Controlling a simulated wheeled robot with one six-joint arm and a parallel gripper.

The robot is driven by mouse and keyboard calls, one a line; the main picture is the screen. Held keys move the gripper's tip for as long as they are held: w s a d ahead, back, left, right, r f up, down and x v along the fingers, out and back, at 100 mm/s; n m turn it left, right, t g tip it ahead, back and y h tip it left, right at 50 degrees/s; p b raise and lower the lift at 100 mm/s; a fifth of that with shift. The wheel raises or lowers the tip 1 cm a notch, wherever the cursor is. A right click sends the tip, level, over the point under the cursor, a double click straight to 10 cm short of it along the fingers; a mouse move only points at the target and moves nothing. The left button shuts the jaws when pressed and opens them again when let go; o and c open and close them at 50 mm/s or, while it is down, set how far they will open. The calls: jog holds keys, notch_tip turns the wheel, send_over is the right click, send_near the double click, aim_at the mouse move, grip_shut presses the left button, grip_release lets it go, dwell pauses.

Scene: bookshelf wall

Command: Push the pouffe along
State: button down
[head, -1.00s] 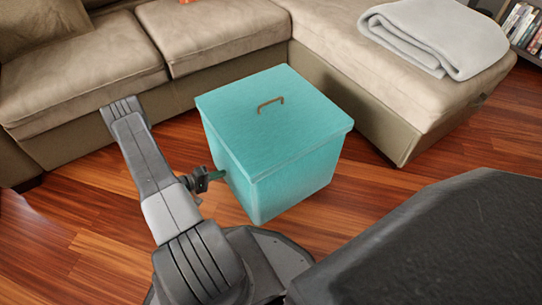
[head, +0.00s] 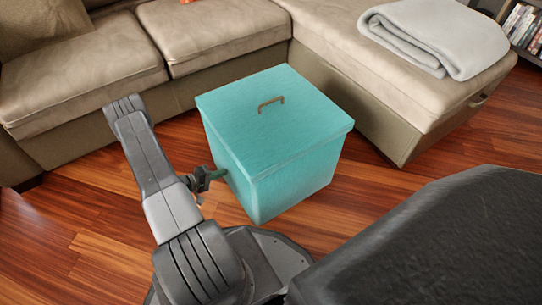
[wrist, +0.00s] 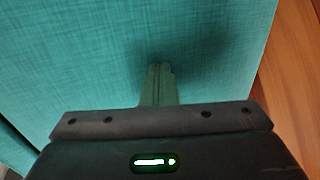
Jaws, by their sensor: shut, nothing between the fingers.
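The pouffe (head: 275,135) is a teal, fabric-covered cube with a lid and a small brown handle on top. It stands upright on the wood floor in the middle of the head view. Its teal side (wrist: 100,50) fills most of the wrist view. My gripper (head: 221,173) is at the pouffe's left side, low down, pointing at it. In the wrist view the fingers (wrist: 158,72) are together and empty, with their tips at or very near the fabric. I cannot tell for certain whether they touch.
A beige sofa (head: 90,80) stands behind the pouffe, and its chaise (head: 420,90) runs along the right, close to the pouffe's far right side. A folded grey blanket (head: 435,35) lies on the chaise. Bare wood floor (head: 385,188) shows at right front.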

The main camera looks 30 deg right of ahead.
jog(key=shift+w+d+b, duration=0.2)
jog(key=shift+d+b, duration=0.2)
jog(key=shift+d, duration=5.6)
jog(key=shift+w+d+b, duration=0.15)
jog(key=shift+d+b, duration=0.2)
jog(key=shift+d, duration=5.6)
jog(key=p+v, duration=0.1)
jog(key=v, duration=0.5)
jog(key=shift+a, duration=0.3)
jog(key=shift+d, duration=0.1)
jog(key=b+x, duration=0.1)
jog(key=x, duration=0.5)
jog(key=shift+d+f, duration=0.15)
jog(key=shift+d, duration=0.05)
jog(key=shift+a, duration=1.35)
